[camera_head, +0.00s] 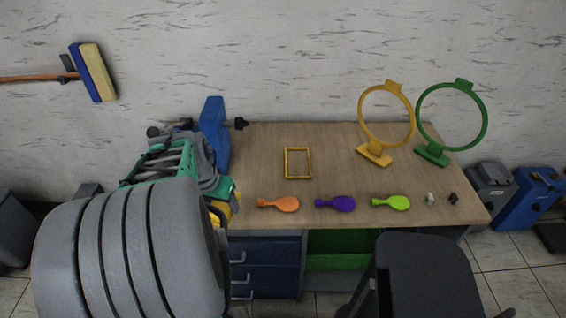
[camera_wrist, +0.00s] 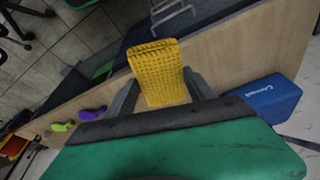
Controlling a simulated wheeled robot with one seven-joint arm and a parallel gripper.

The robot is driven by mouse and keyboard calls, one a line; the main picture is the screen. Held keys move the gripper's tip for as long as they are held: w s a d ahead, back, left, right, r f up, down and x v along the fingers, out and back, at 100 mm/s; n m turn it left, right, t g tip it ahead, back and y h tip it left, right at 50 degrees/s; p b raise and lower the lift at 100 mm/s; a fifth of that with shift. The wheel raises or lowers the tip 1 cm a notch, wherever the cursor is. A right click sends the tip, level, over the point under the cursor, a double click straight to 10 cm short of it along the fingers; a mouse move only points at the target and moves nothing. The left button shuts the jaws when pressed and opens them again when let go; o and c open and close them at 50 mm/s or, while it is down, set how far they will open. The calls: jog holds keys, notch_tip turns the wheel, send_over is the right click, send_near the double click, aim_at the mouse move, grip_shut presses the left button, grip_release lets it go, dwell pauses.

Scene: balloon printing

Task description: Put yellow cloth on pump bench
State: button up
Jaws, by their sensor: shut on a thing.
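The yellow cloth (camera_wrist: 157,70) is a folded, textured block between the two dark fingers of my gripper (camera_wrist: 160,88). It looks held above the wooden bench, at its left end. In the head view a small part of the yellow cloth (camera_head: 231,207) shows beside my arm, which hides the rest. The wooden bench (camera_head: 330,165), likely the pump bench, has a blue upright device (camera_head: 215,135) at its back left, probably the pump. A blue body (camera_wrist: 270,98) stands on the bench in the wrist view. Whether the cloth touches the bench is unclear.
Orange (camera_head: 280,204), purple (camera_head: 337,204) and green (camera_head: 392,203) balloons lie along the bench's front. A yellow frame (camera_head: 298,176) lies behind them. Yellow (camera_head: 374,155) and green (camera_head: 433,154) ring stands are at right. A dark chair (camera_head: 425,270) stands in front.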

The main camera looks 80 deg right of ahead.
jog(key=s, duration=0.1)
jog(key=s+d+m, duration=0.1)
jog(key=s, duration=0.1)
jog(key=shift+s+d+r+m, duration=0.2)
jog(key=shift+s+r+m, duration=0.05)
jog(key=shift+r+m, duration=0.1)
jog(key=w+d+f, duration=0.3)
jog(key=w+d+f+p, duration=0.1)
jog(key=w+d+f, duration=0.2)
jog(key=d, duration=0.1)
jog(key=w+d+f+p, duration=0.1)
jog(key=w+d+f, duration=0.1)
jog(key=d+f, duration=0.1)
jog(key=shift+w+d+f, duration=0.4)
jog(key=shift+f, duration=0.15)
notch_tip(320, 180, down, 2)
jog(key=shift+f+p, duration=0.25)
jog(key=shift+p, duration=0.3)
jog(key=shift+f, duration=0.4)
jog(key=o, duration=1.4)
jog(key=shift+r, duration=0.1)
jog(key=shift+c, duration=0.2)
